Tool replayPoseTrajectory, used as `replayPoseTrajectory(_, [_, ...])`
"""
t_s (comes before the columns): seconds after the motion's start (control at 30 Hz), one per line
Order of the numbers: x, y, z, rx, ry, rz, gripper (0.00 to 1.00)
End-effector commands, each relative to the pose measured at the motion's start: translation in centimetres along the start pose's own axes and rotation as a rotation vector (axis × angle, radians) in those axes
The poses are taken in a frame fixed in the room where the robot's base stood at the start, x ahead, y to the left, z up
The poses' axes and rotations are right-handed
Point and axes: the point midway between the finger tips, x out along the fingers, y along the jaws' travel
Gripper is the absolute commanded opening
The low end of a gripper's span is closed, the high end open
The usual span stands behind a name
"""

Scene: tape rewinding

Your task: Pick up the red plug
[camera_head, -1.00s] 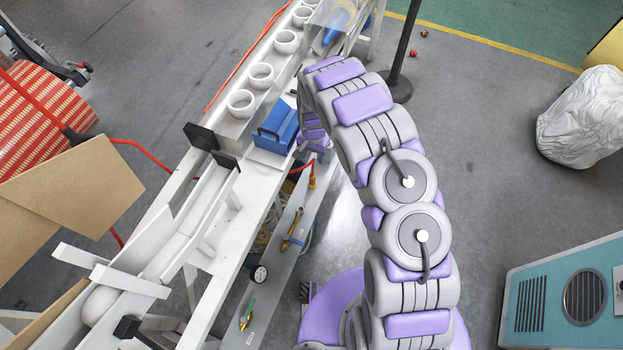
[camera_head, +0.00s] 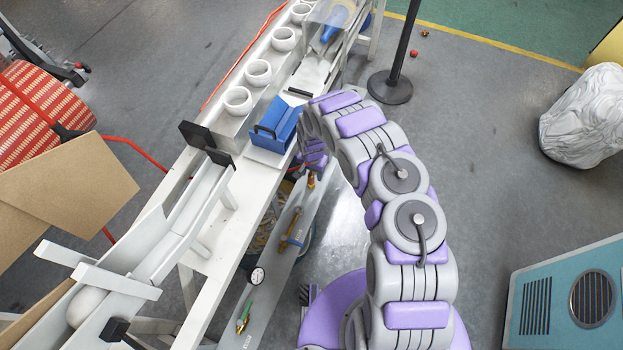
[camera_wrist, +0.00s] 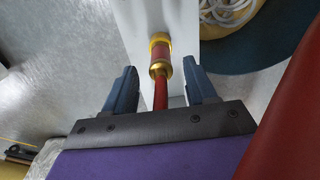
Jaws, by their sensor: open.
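The red plug (camera_wrist: 160,55) is a red cylinder with gold ends and a red stem. In the wrist view it lies between the two blue fingers of my gripper (camera_wrist: 161,68), its gold end pointing away. The fingers are open, with a gap on both sides of the plug. In the head view the plug (camera_head: 311,181) shows as a small gold and red piece just below the end of my arm, on the grey lower shelf (camera_head: 271,283). My fingers are hidden there by the arm.
A blue box (camera_head: 273,130) and a row of white rings (camera_head: 237,101) stand on the white bench to the left. A brass fitting (camera_head: 291,228), a gauge (camera_head: 257,276) and a green-handled part (camera_head: 243,318) lie along the shelf. A black post (camera_head: 390,86) stands behind my arm.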

Motion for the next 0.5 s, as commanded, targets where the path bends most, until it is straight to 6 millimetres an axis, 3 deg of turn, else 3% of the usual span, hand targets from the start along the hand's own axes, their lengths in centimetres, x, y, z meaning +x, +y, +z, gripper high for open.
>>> replayPoseTrajectory(0.2, [3.7, 0.0, 0.5, 0.001, -0.005, 0.003, 0.56])
replayPoseTrajectory(0.5, [4.1, 0.0, 0.3, 0.001, -0.001, 0.002, 0.56])
